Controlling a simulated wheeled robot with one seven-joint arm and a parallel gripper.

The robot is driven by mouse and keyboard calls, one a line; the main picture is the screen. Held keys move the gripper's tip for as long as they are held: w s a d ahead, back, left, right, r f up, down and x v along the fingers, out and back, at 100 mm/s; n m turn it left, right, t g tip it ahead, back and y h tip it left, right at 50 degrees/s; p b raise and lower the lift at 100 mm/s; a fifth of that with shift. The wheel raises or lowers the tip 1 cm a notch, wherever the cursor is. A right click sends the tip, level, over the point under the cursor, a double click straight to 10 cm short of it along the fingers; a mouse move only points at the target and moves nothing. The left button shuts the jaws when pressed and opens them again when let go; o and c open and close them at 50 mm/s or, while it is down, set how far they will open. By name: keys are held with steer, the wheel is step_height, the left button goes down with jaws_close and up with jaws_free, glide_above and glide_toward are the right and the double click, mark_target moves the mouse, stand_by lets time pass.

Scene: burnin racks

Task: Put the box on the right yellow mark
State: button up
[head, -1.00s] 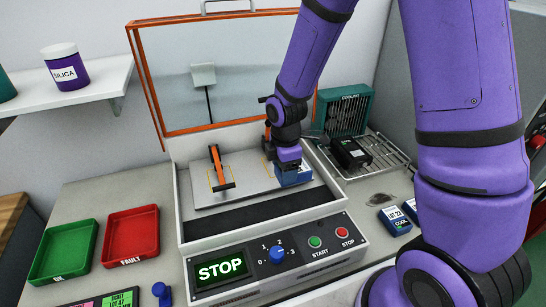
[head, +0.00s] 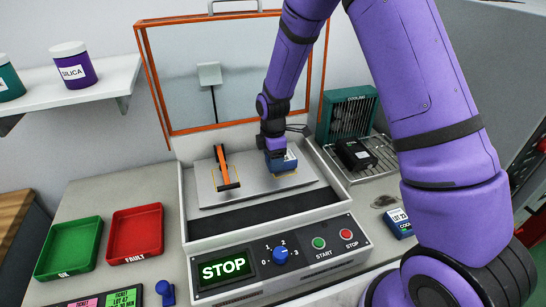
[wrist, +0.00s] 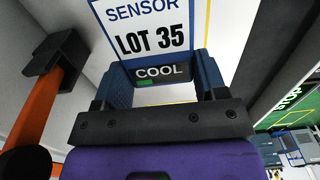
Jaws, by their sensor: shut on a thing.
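The box (head: 290,161) is blue with a white label. My gripper (head: 274,150) is shut on the box, over the right part of the light plate (head: 236,191) inside the open machine. Yellow lines show at the box's lower edge in the head view and beside it in the wrist view (wrist: 207,30). The box hides most of the right yellow mark. I cannot tell whether the box touches the plate.
An orange clamp (head: 224,167) stands over the plate's left part. The orange-framed lid (head: 240,80) is raised behind. A black box (head: 355,154) lies on the wire rack at right. Green (head: 69,247) and red (head: 135,231) trays stand left.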

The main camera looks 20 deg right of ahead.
steer(key=shift+f, duration=0.15)
steer(key=o, duration=1)
